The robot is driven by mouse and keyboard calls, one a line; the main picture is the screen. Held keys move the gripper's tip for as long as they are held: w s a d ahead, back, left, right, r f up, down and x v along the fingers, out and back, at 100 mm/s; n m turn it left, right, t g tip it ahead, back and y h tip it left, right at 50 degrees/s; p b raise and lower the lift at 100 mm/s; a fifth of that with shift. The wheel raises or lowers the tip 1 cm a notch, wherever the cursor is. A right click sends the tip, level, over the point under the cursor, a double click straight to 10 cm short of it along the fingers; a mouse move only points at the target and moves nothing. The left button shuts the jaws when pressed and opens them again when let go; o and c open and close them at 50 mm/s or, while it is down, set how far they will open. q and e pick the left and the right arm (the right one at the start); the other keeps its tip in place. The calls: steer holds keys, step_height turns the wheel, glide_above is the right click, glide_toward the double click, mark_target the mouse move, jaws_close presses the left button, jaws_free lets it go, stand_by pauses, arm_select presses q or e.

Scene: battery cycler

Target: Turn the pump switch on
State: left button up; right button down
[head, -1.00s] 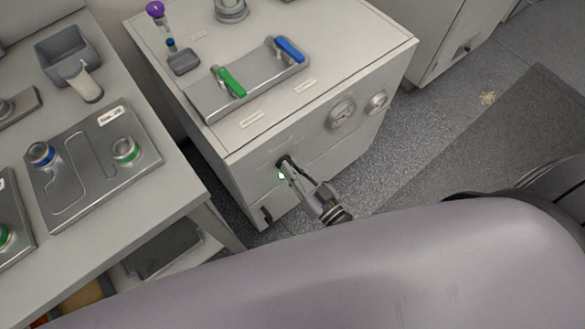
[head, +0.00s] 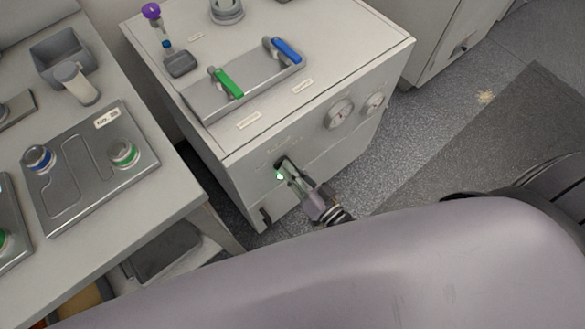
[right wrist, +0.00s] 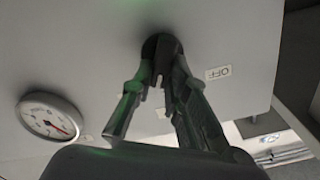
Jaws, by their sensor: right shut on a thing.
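The pump switch is a dark knob (right wrist: 163,48) on the front panel of the white cabinet (head: 235,185). In the head view my right gripper (head: 284,166) reaches the panel below the green handle and covers most of the knob. In the right wrist view my right gripper (right wrist: 162,78) has its two fingers at the knob, shut on it. A label reading OFF (right wrist: 218,72) is beside the knob. A small green light (head: 280,175) glows by the fingertips, and green light tints one finger. The knob's exact angle is hard to tell. My left gripper is not in view.
A green handle (head: 227,83) and a blue handle (head: 285,50) are on the cabinet top. A bench with a metal plate (head: 75,195) stands at the left. Open floor lies at the right.

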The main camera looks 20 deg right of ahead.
steer(key=c, duration=1.6)
jaws_free()
steer(key=shift+o, duration=0.2)
steer(key=v, duration=1.2)
